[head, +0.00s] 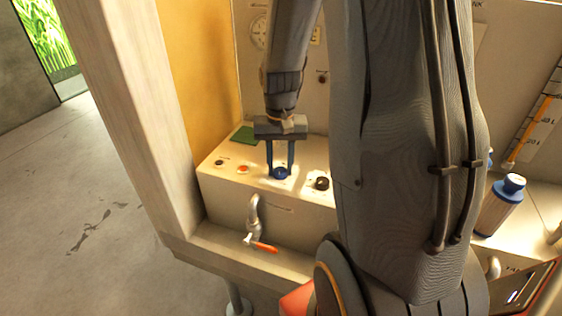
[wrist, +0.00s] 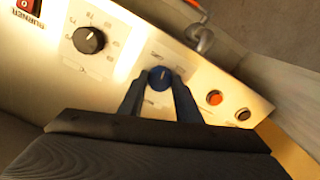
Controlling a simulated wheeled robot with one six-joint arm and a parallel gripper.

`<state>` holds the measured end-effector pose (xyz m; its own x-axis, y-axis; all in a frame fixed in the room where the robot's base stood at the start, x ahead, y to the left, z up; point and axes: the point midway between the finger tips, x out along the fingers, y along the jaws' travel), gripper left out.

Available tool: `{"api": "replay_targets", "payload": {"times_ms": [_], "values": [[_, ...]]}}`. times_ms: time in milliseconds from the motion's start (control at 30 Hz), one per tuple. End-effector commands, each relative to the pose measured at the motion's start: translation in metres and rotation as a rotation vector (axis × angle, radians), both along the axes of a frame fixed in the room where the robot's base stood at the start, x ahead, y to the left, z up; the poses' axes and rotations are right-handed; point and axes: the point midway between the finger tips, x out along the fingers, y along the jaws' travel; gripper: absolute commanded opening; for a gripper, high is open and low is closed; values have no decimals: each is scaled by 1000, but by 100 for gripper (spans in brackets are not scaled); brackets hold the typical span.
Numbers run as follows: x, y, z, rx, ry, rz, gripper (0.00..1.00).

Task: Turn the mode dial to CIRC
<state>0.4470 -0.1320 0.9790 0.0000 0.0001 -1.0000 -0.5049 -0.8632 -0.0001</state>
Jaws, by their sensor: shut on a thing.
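The mode dial is a round blue knob (wrist: 159,78) with a pale pointer line, on the sloped cream control panel (wrist: 125,60). It also shows in the head view (head: 280,173). My gripper (wrist: 160,80) has its two blue fingers on either side of the knob, shut on it. In the head view my gripper (head: 281,172) reaches down to the panel from above. The printing around the blue knob is too small to read, so I cannot tell which mode the pointer marks.
A black knob (wrist: 88,40) with a numbered scale sits beside the dial, near a red burner switch (wrist: 28,5). An orange button (wrist: 214,97) and a dark button (wrist: 243,114) are on the other side. A tap with an orange handle (head: 262,246) juts from the panel front.

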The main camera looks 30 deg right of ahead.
Motion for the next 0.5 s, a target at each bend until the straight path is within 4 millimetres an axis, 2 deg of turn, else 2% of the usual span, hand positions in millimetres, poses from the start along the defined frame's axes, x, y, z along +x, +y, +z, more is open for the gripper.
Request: {"api": "replay_targets", "payload": {"times_ms": [200, 500], "values": [[-1, 0, 1, 1, 2, 179, 8], [0, 0, 1, 0, 1, 350, 8]]}}
